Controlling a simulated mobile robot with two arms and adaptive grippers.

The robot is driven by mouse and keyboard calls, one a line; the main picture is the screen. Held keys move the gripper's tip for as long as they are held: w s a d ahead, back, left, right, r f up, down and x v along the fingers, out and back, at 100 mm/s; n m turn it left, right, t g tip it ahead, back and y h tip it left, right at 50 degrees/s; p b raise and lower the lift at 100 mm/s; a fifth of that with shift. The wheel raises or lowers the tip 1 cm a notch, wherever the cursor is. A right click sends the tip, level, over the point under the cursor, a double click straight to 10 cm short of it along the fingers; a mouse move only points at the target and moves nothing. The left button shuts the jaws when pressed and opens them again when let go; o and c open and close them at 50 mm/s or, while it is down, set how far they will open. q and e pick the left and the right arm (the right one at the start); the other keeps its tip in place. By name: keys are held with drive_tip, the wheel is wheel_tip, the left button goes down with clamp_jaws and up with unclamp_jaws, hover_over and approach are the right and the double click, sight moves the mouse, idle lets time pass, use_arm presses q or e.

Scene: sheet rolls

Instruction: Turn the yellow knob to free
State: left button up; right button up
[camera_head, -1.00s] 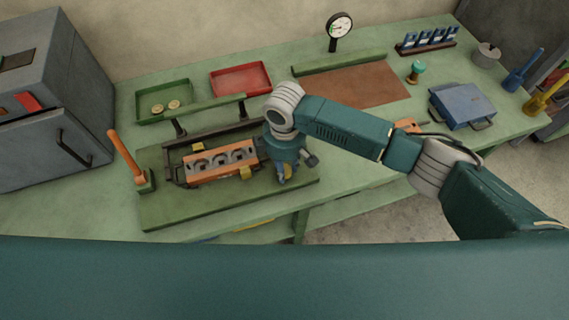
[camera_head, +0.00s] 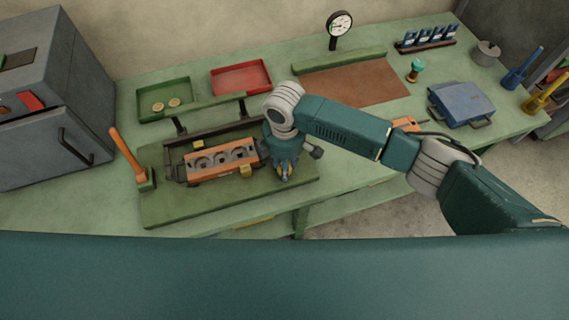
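My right gripper (camera_head: 285,177) points down at the right end of the fixture (camera_head: 180,147) on the green base plate (camera_head: 190,210). A small patch of yellow (camera_head: 284,170) shows between its dark fingers; this may be the yellow knob, but the gripper hides most of it. I cannot tell whether the fingers touch it or how far they are closed. An orange block with round recesses (camera_head: 221,160) lies in the fixture, left of the gripper. Small yellow pieces sit beside it, one at its front (camera_head: 246,171). My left gripper is not in view.
An orange lever (camera_head: 127,154) stands at the fixture's left. Green (camera_head: 150,117) and red (camera_head: 240,90) trays, a dial gauge (camera_head: 339,24), a brown mat (camera_head: 350,84) and a blue case (camera_head: 461,103) are farther off. A grey cabinet (camera_head: 80,140) stands left.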

drive_tip(key=o, duration=1.1)
drive_tip(key=shift+o, duration=0.2)
drive_tip(key=shift+r, duration=0.2)
wheel_tip(320, 180, up, 12)
drive_tip(key=shift+f, duration=0.15)
